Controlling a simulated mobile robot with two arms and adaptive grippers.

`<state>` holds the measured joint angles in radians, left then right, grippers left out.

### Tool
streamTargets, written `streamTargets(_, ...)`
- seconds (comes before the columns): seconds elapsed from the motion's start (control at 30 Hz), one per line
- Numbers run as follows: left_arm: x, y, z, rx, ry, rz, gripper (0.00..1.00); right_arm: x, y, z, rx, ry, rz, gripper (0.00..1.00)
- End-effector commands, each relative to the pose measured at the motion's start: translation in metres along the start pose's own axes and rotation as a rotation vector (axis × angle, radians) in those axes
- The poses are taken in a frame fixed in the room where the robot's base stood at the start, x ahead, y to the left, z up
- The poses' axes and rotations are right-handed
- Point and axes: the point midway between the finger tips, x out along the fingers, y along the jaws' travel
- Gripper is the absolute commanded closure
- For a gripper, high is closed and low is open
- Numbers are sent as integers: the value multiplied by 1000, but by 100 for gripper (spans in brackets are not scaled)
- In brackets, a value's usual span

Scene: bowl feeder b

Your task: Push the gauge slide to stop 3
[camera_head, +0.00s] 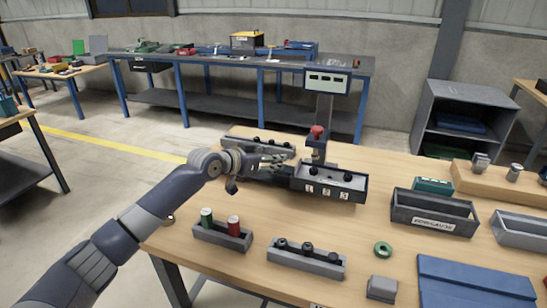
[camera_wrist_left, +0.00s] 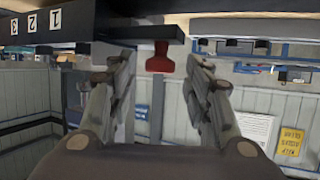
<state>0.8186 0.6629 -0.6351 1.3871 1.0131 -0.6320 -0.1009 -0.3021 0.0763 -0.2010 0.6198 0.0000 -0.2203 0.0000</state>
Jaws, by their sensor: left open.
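The gauge (camera_head: 328,190) is a long dark box on the wooden table, with white labels 1, 2 and 3 along its front and small dark knobs on top. In the left wrist view its labelled face (camera_wrist_left: 75,22) shows upside down at the upper left. My left gripper (camera_head: 272,163) is at the gauge's left end. In the wrist view the left gripper (camera_wrist_left: 160,75) has its fingers apart, with a dark bar of the gauge close beyond the tips. I cannot make out the slide clearly or tell whether a finger touches it. My right gripper is not in view.
A red-topped post (camera_head: 317,132) and a display (camera_head: 327,80) stand behind the gauge. A holder (camera_head: 222,237) with green and red cylinders, a grey block with black knobs (camera_head: 306,259) and a green ring (camera_head: 383,249) lie in front. A bin (camera_head: 432,215) stands right.

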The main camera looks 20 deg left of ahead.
Motion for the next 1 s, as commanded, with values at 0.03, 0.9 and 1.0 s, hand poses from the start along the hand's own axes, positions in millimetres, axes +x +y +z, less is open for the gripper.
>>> streamTargets(0.03,5,0,-1,-1,0,0,54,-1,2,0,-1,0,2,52)
streamTargets(0.9,16,-1,1,0,0,-1,100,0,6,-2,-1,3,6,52)
streamTargets(1.0,14,-8,3,0,-1,-4,100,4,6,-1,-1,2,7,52)
